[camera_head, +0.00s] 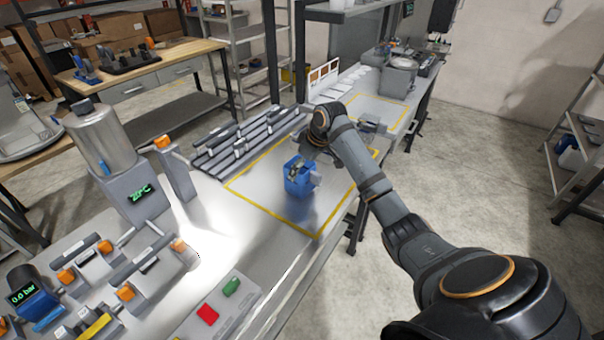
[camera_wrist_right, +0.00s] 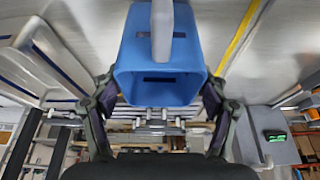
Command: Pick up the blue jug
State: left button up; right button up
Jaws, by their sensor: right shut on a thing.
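The blue jug (camera_head: 297,183) is upright over the yellow-outlined area of the steel counter in the head view. In the right wrist view the jug (camera_wrist_right: 140,60) fills the upper middle, with its grey handle towards the top edge. My right gripper (camera_head: 305,166) is at the top of the jug, and its arm comes in from the right. In the wrist view its two fingers (camera_wrist_right: 160,88) press on opposite sides of the jug. I cannot tell whether the jug's base touches the counter. My left gripper is not in view.
A slotted grey rack (camera_head: 245,140) lies behind the outlined area (camera_head: 250,203). A steel dispenser with a green display (camera_head: 140,193) stands to the left. A panel with red and green buttons (camera_head: 212,312) is at the front. The counter around the jug is clear.

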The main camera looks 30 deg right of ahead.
jog(key=s+a+r+b, duration=0.2)
jog(key=s+r+b, duration=0.4)
jog(key=s+r, duration=0.5)
jog(key=s, duration=0.3)
jog(key=shift+r+b, duration=0.3)
jog(key=shift+r, duration=0.05)
